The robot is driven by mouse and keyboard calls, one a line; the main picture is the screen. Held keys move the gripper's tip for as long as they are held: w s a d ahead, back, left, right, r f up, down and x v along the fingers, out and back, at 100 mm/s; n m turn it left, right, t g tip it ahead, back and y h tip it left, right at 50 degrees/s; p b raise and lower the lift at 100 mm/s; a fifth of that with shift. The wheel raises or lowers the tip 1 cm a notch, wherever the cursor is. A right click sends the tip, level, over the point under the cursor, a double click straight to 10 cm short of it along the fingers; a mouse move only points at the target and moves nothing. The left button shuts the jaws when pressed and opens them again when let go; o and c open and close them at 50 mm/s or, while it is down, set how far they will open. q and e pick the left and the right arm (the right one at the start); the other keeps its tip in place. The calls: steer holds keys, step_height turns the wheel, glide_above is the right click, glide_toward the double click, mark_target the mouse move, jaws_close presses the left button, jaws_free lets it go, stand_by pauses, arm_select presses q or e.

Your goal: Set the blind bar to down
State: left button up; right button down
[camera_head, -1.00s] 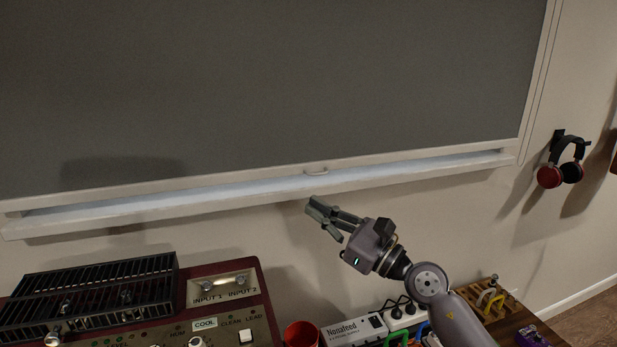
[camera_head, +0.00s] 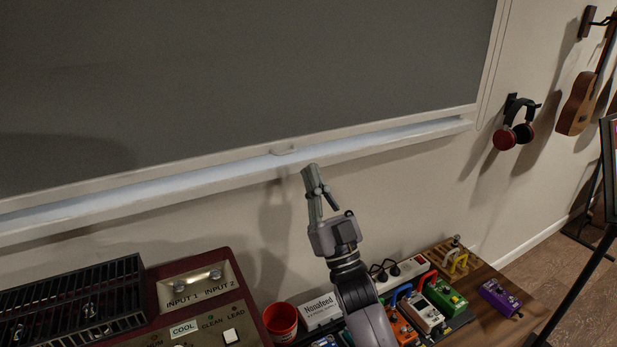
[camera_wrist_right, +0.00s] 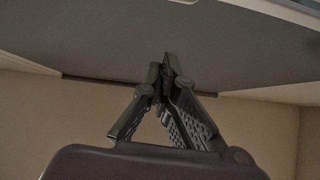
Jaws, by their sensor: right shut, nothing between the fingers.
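The grey blind (camera_head: 240,75) hangs almost fully lowered over the window. Its pale bar (camera_head: 180,168) runs along the bottom edge, with a small pull tab (camera_head: 283,151) near its middle. A bright gap shows between the bar and the white sill (camera_head: 140,198). My right gripper (camera_head: 309,170) is shut and empty, its tips pointing up just right of the tab and in front of the sill. In the right wrist view its fingers (camera_wrist_right: 167,62) meet below a grey surface; whether they touch anything there is unclear. My left gripper is out of view.
Below the window stand a red amplifier (camera_head: 240,290) with a black vent grille, a red cup (camera_head: 281,321), a power strip (camera_head: 405,270) and several effect pedals (camera_head: 440,295). Headphones (camera_head: 514,137) and a small guitar (camera_head: 580,100) hang on the right wall.

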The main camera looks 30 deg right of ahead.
steer(key=p+x, duration=0.2)
steer(key=x, duration=0.6)
steer(key=f, duration=0.2)
steer(key=w+f, duration=0.1)
steer(key=f, duration=0.1)
steer(key=shift+w, duration=0.25)
step_height(320, 180, down, 5)
steer(key=b, duration=0.3)
steer(key=shift+b, duration=0.4)
steer(key=shift+r, duration=0.1)
